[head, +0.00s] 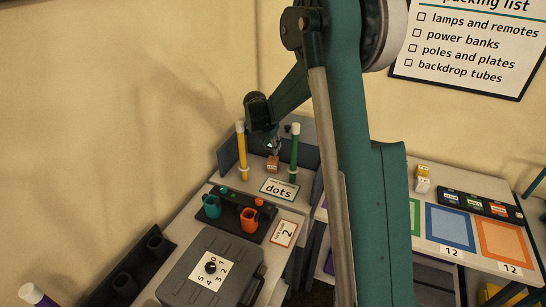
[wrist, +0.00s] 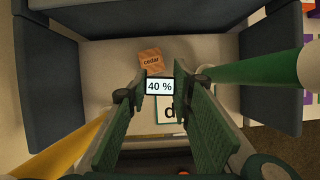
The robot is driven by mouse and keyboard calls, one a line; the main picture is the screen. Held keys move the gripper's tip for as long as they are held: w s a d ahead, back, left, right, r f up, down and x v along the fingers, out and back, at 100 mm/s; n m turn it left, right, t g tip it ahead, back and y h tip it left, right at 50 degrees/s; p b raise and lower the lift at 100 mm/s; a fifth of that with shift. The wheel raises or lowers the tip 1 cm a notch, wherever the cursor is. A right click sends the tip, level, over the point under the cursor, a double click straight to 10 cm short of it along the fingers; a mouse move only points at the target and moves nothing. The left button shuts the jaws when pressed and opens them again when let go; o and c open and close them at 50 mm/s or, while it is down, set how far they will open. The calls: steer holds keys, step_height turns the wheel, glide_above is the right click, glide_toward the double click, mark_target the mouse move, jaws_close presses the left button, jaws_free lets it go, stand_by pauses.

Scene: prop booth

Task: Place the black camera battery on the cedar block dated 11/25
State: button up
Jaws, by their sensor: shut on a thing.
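My gripper (wrist: 160,88) is shut on a small black battery with a white face reading "40 %" (wrist: 160,87), held between the green fingertips. In the head view my gripper (head: 272,143) hangs over the walled grey bay, and the battery is too small there to make out clearly. A wooden block marked "cedar" (wrist: 150,60) sits on the bay floor, just beyond the battery in the wrist view. In the head view the block (head: 272,164) shows just below my gripper. I cannot read a date on it. The battery looks apart from the block.
A yellow pole (head: 241,152) and a green pole (head: 294,154) stand upright on either side of the block. A "dots" card (head: 279,189) lies in front. Nearer are a teal cup (head: 212,206), an orange cup (head: 249,220) and a grey case (head: 206,270). Grey walls (wrist: 273,62) enclose the bay.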

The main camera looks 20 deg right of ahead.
step_height(320, 180, up, 3)
steer(key=n+p, duration=0.1)
steer(key=p, duration=0.1)
glide_above(273, 159)
steer(key=shift+f, duration=3.15)
steer(key=shift+f, duration=0.1)
steer(key=shift+f, duration=1.75)
steer(key=shift+f+b, duration=0.15)
steer(key=shift+b, duration=0.15)
steer(key=o, duration=0.9)
